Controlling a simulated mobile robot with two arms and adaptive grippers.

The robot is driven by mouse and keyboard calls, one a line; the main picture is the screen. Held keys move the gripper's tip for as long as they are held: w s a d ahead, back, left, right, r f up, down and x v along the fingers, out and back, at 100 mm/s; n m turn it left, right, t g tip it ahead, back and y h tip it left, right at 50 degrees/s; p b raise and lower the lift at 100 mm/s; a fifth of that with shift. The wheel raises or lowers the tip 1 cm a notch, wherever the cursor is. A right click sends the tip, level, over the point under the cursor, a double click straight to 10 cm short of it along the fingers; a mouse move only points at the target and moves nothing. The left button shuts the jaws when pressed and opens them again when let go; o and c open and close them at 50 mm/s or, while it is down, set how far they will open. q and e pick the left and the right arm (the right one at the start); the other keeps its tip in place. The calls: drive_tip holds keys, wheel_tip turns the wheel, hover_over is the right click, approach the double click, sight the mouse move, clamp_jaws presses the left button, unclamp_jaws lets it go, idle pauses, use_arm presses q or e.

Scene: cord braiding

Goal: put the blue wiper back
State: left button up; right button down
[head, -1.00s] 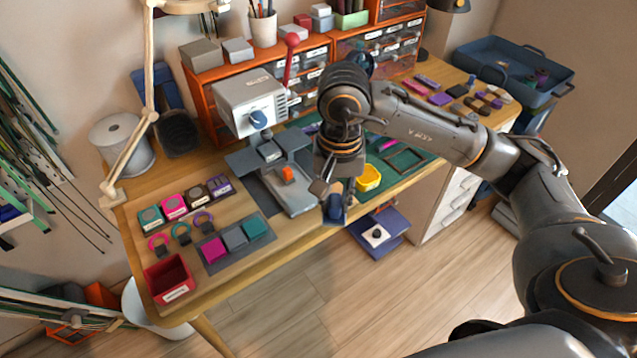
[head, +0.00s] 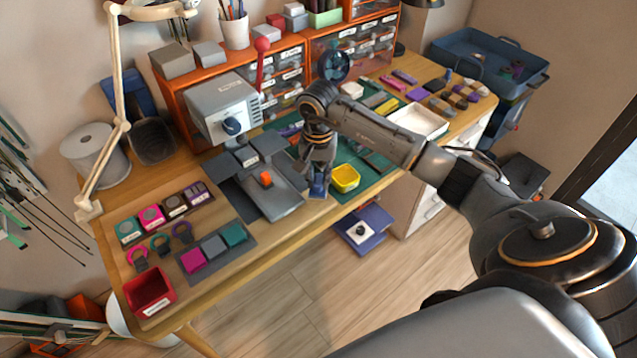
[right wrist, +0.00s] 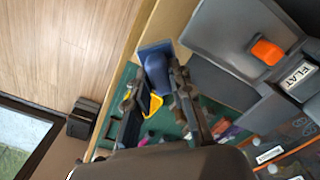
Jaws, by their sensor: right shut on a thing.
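The blue wiper (head: 318,186) is in my right gripper (head: 317,168), near the front edge of the table, between the grey press and a small yellow tub. In the right wrist view, the wiper (right wrist: 155,66) is between the two dark fingers of the right gripper (right wrist: 152,88), which is shut on it. The wiper's blue head shows; the part inside the fingers is mostly hidden. I cannot tell whether it touches the table. My left gripper is not in view.
The yellow tub (head: 346,178) stands close to the right of the wiper. The grey press (head: 225,105) with an orange clip (head: 266,179) is on the left. A white tray (head: 418,122) lies back right. A red bin (head: 149,291) stands front left.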

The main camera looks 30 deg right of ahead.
sight(318, 186)
drive_tip(key=shift+w+d+f, duration=0.1)
drive_tip(key=shift+w+f, duration=0.05)
drive_tip(key=shift+f, duration=0.05)
wheel_tip(318, 186, down, 3)
drive_tip(key=shift+w+d+p, duration=0.1)
drive_tip(key=shift+d+p, duration=0.05)
drive_tip(key=shift+p, duration=0.45)
drive_tip(key=shift+f, duration=0.3)
drive_tip(key=shift+f, duration=0.2)
drive_tip(key=c, duration=1.2)
unclamp_jaws()
drive_tip(key=shift+r, duration=0.15)
